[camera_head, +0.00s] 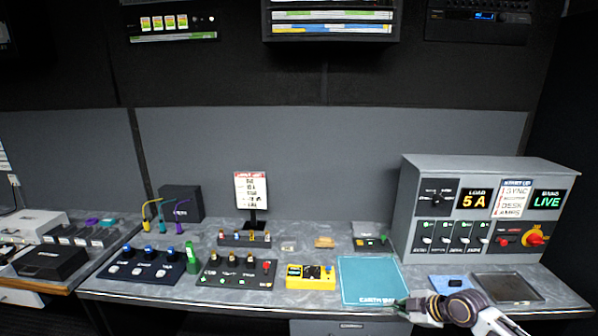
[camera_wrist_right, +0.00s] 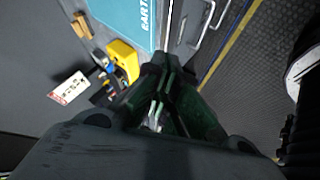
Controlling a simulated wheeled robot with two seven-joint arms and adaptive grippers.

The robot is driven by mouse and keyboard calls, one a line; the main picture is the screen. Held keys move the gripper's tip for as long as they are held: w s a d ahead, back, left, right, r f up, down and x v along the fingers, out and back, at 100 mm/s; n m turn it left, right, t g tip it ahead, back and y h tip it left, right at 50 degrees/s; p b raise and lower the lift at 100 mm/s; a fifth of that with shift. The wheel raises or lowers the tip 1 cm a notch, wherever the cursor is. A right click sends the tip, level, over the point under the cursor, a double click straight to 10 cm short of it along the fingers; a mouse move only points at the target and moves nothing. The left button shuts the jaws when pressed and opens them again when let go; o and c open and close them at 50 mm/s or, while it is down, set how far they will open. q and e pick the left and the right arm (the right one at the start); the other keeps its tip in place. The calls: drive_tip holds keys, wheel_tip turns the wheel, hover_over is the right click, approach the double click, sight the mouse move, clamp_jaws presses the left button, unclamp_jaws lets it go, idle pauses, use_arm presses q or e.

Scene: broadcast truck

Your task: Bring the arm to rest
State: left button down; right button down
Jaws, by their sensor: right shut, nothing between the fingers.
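My right gripper (camera_head: 402,305) is at the lower right in the head view, close to the front edge of the desk and the near right corner of the teal mat (camera_head: 372,282). Its fingers are shut with nothing between them. In the right wrist view the right gripper (camera_wrist_right: 160,92) points over the desk's front edge, with the teal mat (camera_wrist_right: 122,18) and a yellow box (camera_wrist_right: 122,60) beyond it. Whether the gripper touches the mat cannot be told. My left gripper is not in view.
A grey console (camera_head: 408,215) with lit panels stands at the right. A dark tray (camera_head: 507,288) and a blue cloth-like item (camera_head: 452,283) lie before it. Control boxes (camera_head: 237,272), a yellow box (camera_head: 310,276) and a sign (camera_head: 251,190) fill the middle. Floor (camera_wrist_right: 240,95) is open beside the desk.

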drive_tip(key=s+d+f+m+h, duration=0.1)
drive_tip(key=s+d+f+m, duration=0.15)
drive_tip(key=f, duration=0.75)
drive_tip(key=s+d+f+m+h, duration=0.2)
drive_tip(key=d+f+m, duration=0.15)
drive_tip(key=f, duration=0.65)
drive_tip(key=s+d+f+m+h, duration=0.1)
drive_tip(key=s+d+f+m, duration=0.25)
drive_tip(key=f, duration=0.55)
drive_tip(key=s+f+m+g+h, duration=0.2)
drive_tip(key=s+f+g, duration=0.1)
drive_tip(key=s+f, duration=1.2)
drive_tip(key=s+a+f+m+g, duration=0.1)
drive_tip(key=s+a+f, duration=0.3)
drive_tip(key=s, duration=0.6)
drive_tip(key=s+a+f+g, duration=0.1)
drive_tip(key=s+a+f, duration=0.3)
drive_tip(key=s, duration=0.6)
drive_tip(key=s+a+f+m+g, duration=0.1)
drive_tip(key=s+a+f, duration=0.3)
drive_tip(key=s, duration=0.6)
wheel_tip(320, 180, down, 3)
drive_tip(key=shift+r+m+b, duration=0.15)
drive_tip(key=shift+m+b, duration=0.2)
drive_tip(key=shift+s, duration=0.1)
